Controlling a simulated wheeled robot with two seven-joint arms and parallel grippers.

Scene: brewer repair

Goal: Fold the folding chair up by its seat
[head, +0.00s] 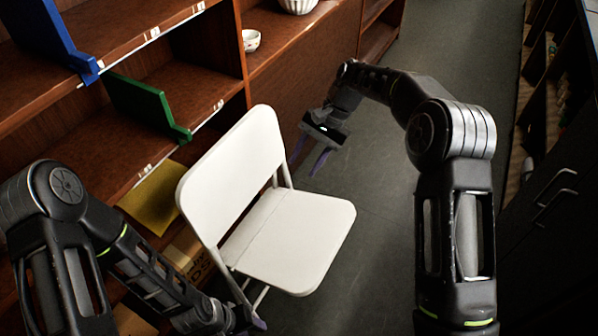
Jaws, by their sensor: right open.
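The white folding chair stands unfolded in the middle of the head view, with its backrest (228,172) on the left and its seat (295,240) spread out to the right. My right gripper (308,160) hangs open beyond the chair's far side, near the rear corner of the seat, and holds nothing. My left gripper (258,321) is low at the near side of the chair, beside its legs, mostly hidden by its own arm. Its jaw opening cannot be made out. The lower chair legs are largely hidden by the seat and my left arm.
A wooden shelf unit (210,70) with blue (58,38) and green (146,104) dividers stands close behind the chair on the left. A cardboard box (190,250) sits low by the shelf. Dark cabinets (545,220) line the right. The grey floor (375,190) right of the chair is clear.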

